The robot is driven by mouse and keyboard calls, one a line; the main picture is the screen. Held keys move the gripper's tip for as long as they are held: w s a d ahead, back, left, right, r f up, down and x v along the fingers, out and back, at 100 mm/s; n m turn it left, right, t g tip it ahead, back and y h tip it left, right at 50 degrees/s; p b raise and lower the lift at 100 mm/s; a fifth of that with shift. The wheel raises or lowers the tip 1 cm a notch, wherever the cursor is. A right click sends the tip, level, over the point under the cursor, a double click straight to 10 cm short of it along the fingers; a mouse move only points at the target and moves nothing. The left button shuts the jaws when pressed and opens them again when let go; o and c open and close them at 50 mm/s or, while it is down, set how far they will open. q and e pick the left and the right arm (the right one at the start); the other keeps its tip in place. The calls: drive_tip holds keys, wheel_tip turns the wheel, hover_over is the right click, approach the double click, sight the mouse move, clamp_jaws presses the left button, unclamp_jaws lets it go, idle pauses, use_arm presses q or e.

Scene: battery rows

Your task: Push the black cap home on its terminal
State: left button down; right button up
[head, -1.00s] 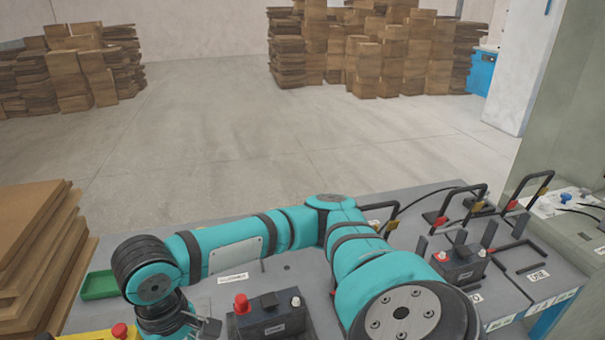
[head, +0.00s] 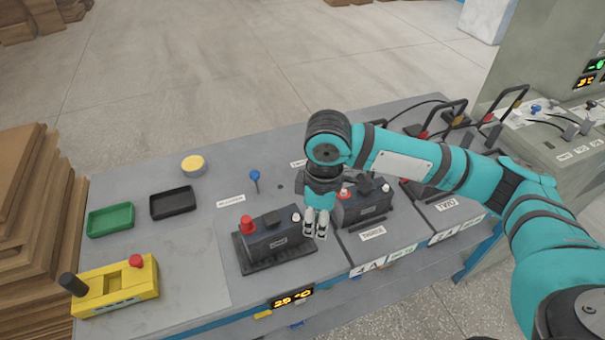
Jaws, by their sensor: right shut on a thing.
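The nearest dark battery (head: 279,240) sits on a black base at the bench's front. Its left terminal carries a red cap (head: 247,223). Its right terminal (head: 296,216) shows as a small pale post with no cap visible on it. My right gripper (head: 315,234) points down just right of that post, at the battery's right end. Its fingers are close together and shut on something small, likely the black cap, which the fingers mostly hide. I cannot tell whether it touches the battery. My left gripper is out of view.
A second battery (head: 362,208) stands close right of my gripper. Further left are a blue-headed pin (head: 255,178), a black tray (head: 172,203), a green tray (head: 110,220), a yellow-topped tin (head: 193,164) and a yellow box (head: 116,287). Bench space left of the nearest battery is clear.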

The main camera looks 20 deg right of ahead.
sight(296, 215)
drive_tip(key=w+n+p, duration=0.2)
drive_tip(key=n, duration=0.4)
drive_tip(key=w+a+r+n+p, duration=0.1)
drive_tip(key=w+n+p, duration=0.2)
drive_tip(key=n, duration=0.4)
drive_tip(key=w+a+n+p, duration=0.1)
drive_tip(key=w+n+p, duration=0.1)
drive_tip(key=n, duration=0.4)
drive_tip(key=shift+w+r+n+p, duration=0.25)
drive_tip(key=shift+w+n+p, duration=0.15)
drive_tip(key=shift+p, duration=0.15)
drive_tip(key=shift+w+f+n, duration=0.1)
drive_tip(key=shift+w+n, duration=0.1)
drive_tip(key=shift+n, duration=0.8)
drive_tip(key=shift+f, duration=0.3)
wheel_tip(296, 215, down, 4)
drive_tip(key=b, duration=0.4)
drive_tip(key=shift+p, duration=0.6)
drive_tip(key=shift+f, duration=1)
